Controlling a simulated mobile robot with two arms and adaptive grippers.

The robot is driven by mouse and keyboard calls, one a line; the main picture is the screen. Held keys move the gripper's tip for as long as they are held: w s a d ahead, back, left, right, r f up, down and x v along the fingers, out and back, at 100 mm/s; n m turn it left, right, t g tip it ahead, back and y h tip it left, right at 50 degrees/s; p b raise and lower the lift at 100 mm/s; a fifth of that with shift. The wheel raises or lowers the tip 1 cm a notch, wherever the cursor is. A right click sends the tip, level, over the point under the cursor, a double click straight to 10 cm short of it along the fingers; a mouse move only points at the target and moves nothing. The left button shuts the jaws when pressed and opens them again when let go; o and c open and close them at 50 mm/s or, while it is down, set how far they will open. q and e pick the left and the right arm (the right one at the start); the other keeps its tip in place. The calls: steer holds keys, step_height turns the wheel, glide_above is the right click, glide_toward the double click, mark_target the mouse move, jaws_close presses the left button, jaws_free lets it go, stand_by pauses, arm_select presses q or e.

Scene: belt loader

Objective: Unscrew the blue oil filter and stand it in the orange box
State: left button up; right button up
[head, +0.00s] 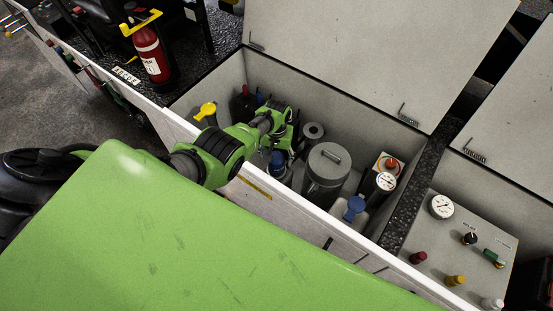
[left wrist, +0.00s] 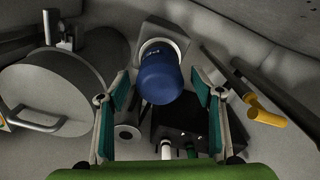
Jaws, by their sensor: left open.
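The blue oil filter (head: 278,164) is upright inside the open compartment, and my gripper partly covers it in the head view. In the left wrist view the blue filter (left wrist: 160,78) is fixed to a pale grey mount (left wrist: 163,37). My left gripper (head: 284,146) reaches over the compartment wall. In the left wrist view its teal-padded fingers (left wrist: 160,98) are spread, one on each side of the filter, with gaps between. I cannot make out an orange box for certain in either view. My right gripper is not in view.
A large grey lidded canister (head: 326,172) stands right of the filter, also in the left wrist view (left wrist: 50,92). A yellow handle (left wrist: 265,113) is beside the filter. The white compartment wall (head: 290,210) runs in front.

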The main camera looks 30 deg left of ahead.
arm_select(q)
steer(key=m, duration=0.4)
steer(key=c, duration=1.5)
steer(key=n, duration=0.4)
steer(key=shift+c, duration=0.2)
steer(key=n, duration=0.7)
steer(key=shift+n, duration=0.3)
